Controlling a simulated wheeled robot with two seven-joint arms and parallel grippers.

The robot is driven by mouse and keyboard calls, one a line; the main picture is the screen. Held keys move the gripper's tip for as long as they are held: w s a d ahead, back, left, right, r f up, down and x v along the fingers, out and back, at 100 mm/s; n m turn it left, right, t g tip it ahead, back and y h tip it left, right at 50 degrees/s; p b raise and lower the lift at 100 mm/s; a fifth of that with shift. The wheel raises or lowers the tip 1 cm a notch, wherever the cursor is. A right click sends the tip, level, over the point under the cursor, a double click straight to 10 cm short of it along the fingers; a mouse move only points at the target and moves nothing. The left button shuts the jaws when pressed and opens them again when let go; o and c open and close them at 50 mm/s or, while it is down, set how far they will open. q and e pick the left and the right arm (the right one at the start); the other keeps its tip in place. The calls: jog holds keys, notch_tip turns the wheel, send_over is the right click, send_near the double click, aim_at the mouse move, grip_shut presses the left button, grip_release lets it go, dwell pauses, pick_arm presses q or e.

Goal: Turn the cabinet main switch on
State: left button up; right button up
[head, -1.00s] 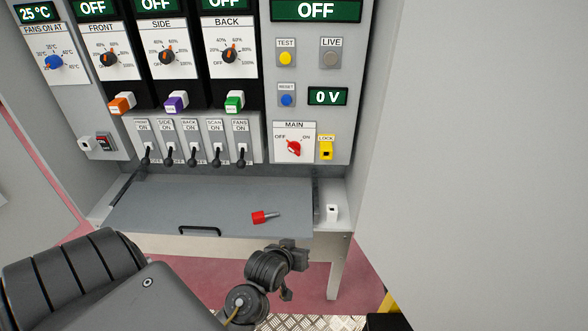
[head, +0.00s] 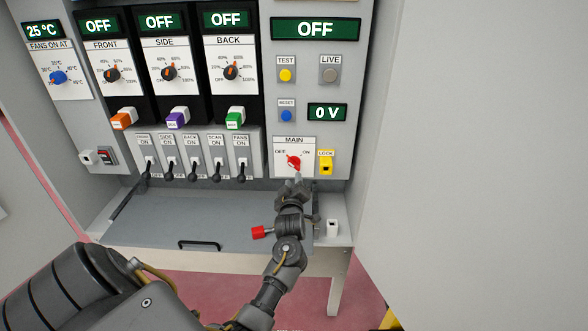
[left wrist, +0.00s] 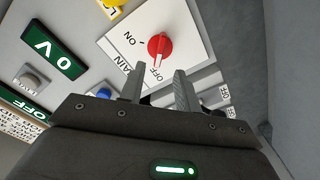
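The red MAIN switch knob (head: 294,162) sits on a white plate marked OFF and ON at the lower right of the cabinet panel. Its pointer is toward OFF in the left wrist view, where the knob (left wrist: 160,47) is just ahead of the fingers. My left gripper (head: 298,181) is just below the knob in the head view. In the left wrist view its two fingers (left wrist: 158,85) stand apart with nothing between them, short of the knob. The big display (head: 315,29) reads OFF. My right gripper is not in view.
A yellow LOCK block (head: 326,163) is right of the MAIN plate. Several black toggle levers (head: 192,172) line the panel to the left.

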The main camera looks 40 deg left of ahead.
aim_at(294, 167)
pick_arm(q)
jog(key=x, duration=0.7)
jog(key=shift+w+a+p, duration=0.2)
jog(key=shift+w+p, duration=0.05)
jog(key=shift+p, duration=0.1)
jog(key=shift+c, duration=0.2)
grip_shut()
